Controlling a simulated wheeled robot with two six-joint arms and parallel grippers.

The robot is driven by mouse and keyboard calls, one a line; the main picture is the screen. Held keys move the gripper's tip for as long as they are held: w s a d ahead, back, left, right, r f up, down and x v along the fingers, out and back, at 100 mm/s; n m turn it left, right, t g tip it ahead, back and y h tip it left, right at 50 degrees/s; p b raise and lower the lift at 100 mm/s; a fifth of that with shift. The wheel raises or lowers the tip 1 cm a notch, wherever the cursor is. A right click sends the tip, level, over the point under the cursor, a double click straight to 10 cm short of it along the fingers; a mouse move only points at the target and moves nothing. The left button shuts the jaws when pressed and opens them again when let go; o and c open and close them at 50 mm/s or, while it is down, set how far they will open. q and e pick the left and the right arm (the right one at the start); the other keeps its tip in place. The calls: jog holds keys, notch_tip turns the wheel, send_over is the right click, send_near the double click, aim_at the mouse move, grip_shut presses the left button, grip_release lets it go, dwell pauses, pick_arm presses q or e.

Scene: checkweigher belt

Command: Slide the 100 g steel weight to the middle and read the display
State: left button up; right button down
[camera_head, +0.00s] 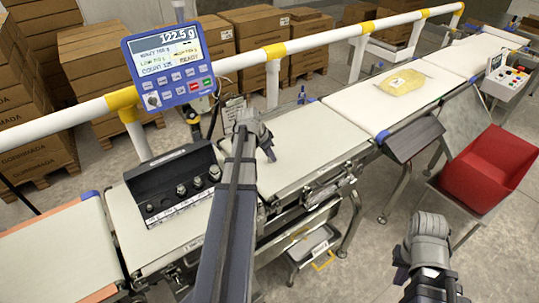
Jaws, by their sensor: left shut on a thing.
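The display (170,62) is a blue panel on the white rail. Its top line reads about 122.5 g, with smaller lines below. My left gripper (267,150) is over the pale weighing belt (312,135), pointing down and shut. The steel weight in its jaws is hidden by the fingers and wrist, so I cannot make out its shape or mark. A black weight case (168,167) stands open left of my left arm, with several steel weights (181,190) in it. My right gripper (428,228) is at lower right, away from the belt; its fingertips are not clear.
A yellow packet (402,82) lies on the far belt. A red bin (488,168) stands at the right, beside a dark chute (412,137). A button box (508,82) is at far right. The white rail (310,42) runs behind the belts. The weighing belt right of my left gripper is clear.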

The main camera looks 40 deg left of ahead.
pick_arm(q)
grip_shut()
